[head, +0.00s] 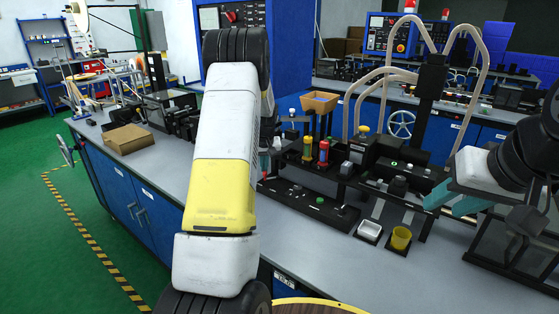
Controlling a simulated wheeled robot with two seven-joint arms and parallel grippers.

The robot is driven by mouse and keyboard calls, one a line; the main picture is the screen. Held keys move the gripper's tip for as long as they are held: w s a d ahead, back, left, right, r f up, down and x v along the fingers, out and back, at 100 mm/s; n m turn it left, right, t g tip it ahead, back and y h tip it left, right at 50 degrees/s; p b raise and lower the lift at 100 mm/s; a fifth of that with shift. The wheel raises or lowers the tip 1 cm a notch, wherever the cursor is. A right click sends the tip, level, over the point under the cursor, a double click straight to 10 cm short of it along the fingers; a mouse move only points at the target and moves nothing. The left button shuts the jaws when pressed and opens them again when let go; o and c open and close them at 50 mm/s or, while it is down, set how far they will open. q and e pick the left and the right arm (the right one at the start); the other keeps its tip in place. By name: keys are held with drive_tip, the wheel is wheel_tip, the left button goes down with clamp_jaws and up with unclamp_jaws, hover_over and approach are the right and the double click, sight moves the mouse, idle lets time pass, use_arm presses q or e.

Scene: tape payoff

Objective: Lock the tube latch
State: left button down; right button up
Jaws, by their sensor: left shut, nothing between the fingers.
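Pale flexible tubes (385,72) arch around a black upright post (431,80) on the bench at the back right. I cannot single out the tube latch at this size. My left arm stands upright across the middle of the view and hides most of my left gripper (264,163). Only a small part of it shows at the arm's right edge, beside the black station, and it is shut and empty. My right gripper (452,199) comes in from the right. Its teal fingers are apart over the bench, in front of the black equipment, with nothing seen between them.
A black station holds a yellow-green bottle (307,147) and a red bottle (324,152). A cardboard box (128,139) lies on the left bench. A handwheel (401,124) stands behind.

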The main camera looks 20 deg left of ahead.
sight(265, 176)
use_arm(q)
drive_tip(key=shift+s+d+n, duration=0.15)
drive_tip(key=shift+s+n, duration=0.15)
drive_tip(key=shift+n, duration=0.4)
drive_tip(key=n, duration=0.1)
drive_tip(key=s+n+y, duration=0.1)
drive_tip(key=shift+d+n+g, duration=0.3)
drive_tip(key=shift+d+g, duration=0.1)
drive_tip(key=n, duration=0.1)
drive_tip(key=s+d+n+g, duration=0.1)
drive_tip(key=n, duration=0.1)
drive_tip(key=shift+n+y, duration=0.3)
drive_tip(key=shift+y, duration=0.1)
drive_tip(key=n, duration=0.1)
drive_tip(key=d+n+g, duration=0.1)
drive_tip(key=n, duration=0.1)
drive_tip(key=s+d+n+g, duration=0.1)
drive_tip(key=n, duration=0.1)
drive_tip(key=shift+d, duration=0.45)
